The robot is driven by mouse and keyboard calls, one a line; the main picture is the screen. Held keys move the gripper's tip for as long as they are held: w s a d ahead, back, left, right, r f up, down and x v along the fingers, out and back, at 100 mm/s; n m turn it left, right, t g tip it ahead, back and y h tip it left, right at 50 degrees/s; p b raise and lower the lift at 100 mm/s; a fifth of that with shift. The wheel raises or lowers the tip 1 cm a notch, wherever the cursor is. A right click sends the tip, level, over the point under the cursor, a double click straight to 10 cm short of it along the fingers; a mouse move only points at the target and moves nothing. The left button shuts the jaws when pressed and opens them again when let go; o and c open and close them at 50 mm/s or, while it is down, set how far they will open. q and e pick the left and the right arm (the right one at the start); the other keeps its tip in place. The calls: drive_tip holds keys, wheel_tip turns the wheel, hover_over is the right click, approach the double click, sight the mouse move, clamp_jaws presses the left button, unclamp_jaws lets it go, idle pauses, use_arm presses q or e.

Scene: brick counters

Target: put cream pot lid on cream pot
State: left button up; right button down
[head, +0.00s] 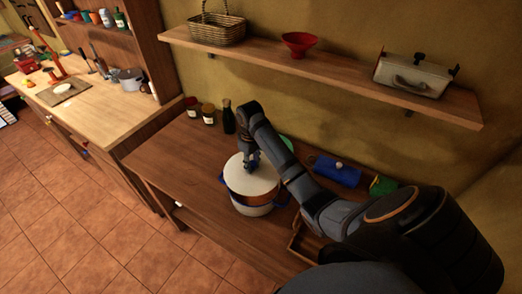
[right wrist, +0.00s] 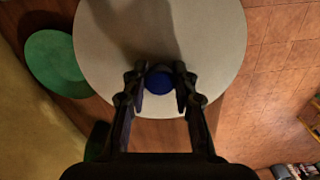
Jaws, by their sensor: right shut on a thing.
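The cream pot lid (head: 262,181) is a round cream disc in the head view, and it fills the upper middle of the right wrist view (right wrist: 160,35). Its blue knob (right wrist: 159,81) sits between the fingertips of my right gripper (right wrist: 160,84), which is shut on it. In the head view my right gripper (head: 250,162) points down onto the lid. The cream pot (head: 253,210), with blue handles, stands on the brown counter directly below the lid. An orange-brown band shows between lid and pot, so the lid looks apart from the rim. The pot is hidden in the right wrist view.
A green plate (right wrist: 56,63) lies beside the lid. Jars (head: 208,113) and a dark bottle (head: 228,117) stand at the counter's back. A blue item (head: 337,171) lies right of my arm. A wall shelf (head: 330,68) hangs above. The counter left of the pot is clear.

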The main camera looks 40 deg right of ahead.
sight(254, 169)
drive_tip(key=shift+s+a+r, duration=0.15)
drive_tip(key=shift+a+r, duration=0.1)
drive_tip(key=shift+a, duration=0.3)
drive_tip(key=shift+s+d+r+p, duration=0.15)
drive_tip(key=shift+s+d+p, duration=0.15)
drive_tip(key=shift+d+p, duration=0.55)
wheel_tip(254, 169, down, 3)
drive_tip(key=shift+d+r+b, duration=0.1)
drive_tip(key=shift+b, duration=0.3)
drive_tip(key=shift+w+a+f, duration=0.1)
drive_tip(key=shift+a+f, duration=0.15)
drive_tip(key=shift+f, duration=0.4)
drive_tip(key=shift+w+a+f, duration=0.1)
drive_tip(key=shift+a+f, duration=0.1)
drive_tip(key=shift+f, duration=0.4)
drive_tip(key=shift+d+f+b, duration=0.15)
drive_tip(key=shift+f+b, duration=0.15)
drive_tip(key=shift+f, duration=0.1)
drive_tip(key=shift+d+f, duration=0.1)
drive_tip(key=shift+f, duration=0.1)
use_arm(q)
drive_tip(key=shift+w+d+r, duration=0.1)
drive_tip(key=shift+w+r, duration=0.1)
drive_tip(key=shift+w, duration=0.15)
drive_tip(key=shift+r, duration=0.15)
use_arm(e)
drive_tip(key=shift+r, duration=0.1)
